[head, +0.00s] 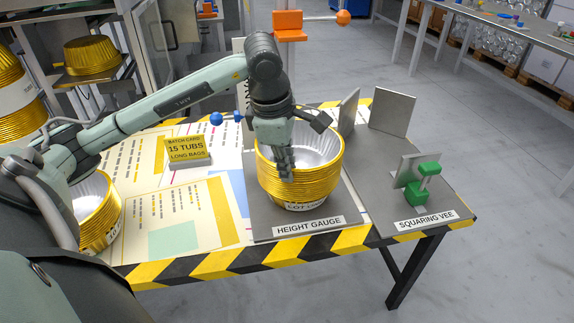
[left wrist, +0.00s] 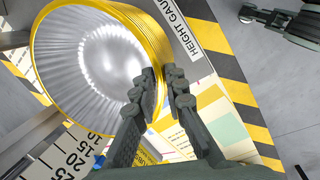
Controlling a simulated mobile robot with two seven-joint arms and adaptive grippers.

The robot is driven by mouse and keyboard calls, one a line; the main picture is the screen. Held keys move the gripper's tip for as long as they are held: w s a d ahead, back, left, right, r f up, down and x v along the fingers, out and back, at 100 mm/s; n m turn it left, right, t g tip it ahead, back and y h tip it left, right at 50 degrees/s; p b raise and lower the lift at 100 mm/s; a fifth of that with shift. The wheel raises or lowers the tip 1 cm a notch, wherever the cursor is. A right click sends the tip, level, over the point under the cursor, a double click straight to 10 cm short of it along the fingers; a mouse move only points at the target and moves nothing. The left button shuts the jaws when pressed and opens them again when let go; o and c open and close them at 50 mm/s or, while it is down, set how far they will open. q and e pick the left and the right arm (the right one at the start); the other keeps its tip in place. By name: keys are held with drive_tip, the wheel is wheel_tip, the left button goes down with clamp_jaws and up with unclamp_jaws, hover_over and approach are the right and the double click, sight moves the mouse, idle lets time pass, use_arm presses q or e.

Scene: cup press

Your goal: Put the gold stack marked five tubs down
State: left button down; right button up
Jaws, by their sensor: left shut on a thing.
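A gold stack of ribbed foil tubs (head: 298,188) is over the grey height gauge plate (head: 264,226); whether its base touches the plate is hard to tell. Its front label starts with "LOT"; the rest is unreadable, and no "five" shows. My left gripper (head: 287,172) reaches down over the near rim and is shut on the stack wall. In the left wrist view, the fingers (left wrist: 163,95) pinch the rim of the gold stack (left wrist: 105,55), whose silver inside is empty. What seems to be my right gripper (left wrist: 252,15) is at the top right edge, away from the table.
The squaring vee (head: 420,185) with its green clamp stands to the right. A batch card (head: 187,150) reads 15 TUBS, LONG BAGS. Another gold stack (head: 98,215) is at the left, partly behind my arm. An orange slider (head: 289,25) is on the gauge post behind.

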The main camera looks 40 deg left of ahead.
use_arm(q)
drive_tip(key=shift+f, duration=0.1)
drive_tip(key=c, duration=1.9)
unclamp_jaws()
drive_tip(key=o, duration=0.3)
use_arm(e)
drive_tip(key=shift+w+d+r, duration=0.1)
drive_tip(key=shift+w+r, duration=0.1)
drive_tip(key=shift+r, duration=0.2)
drive_tip(key=shift+f, duration=0.1)
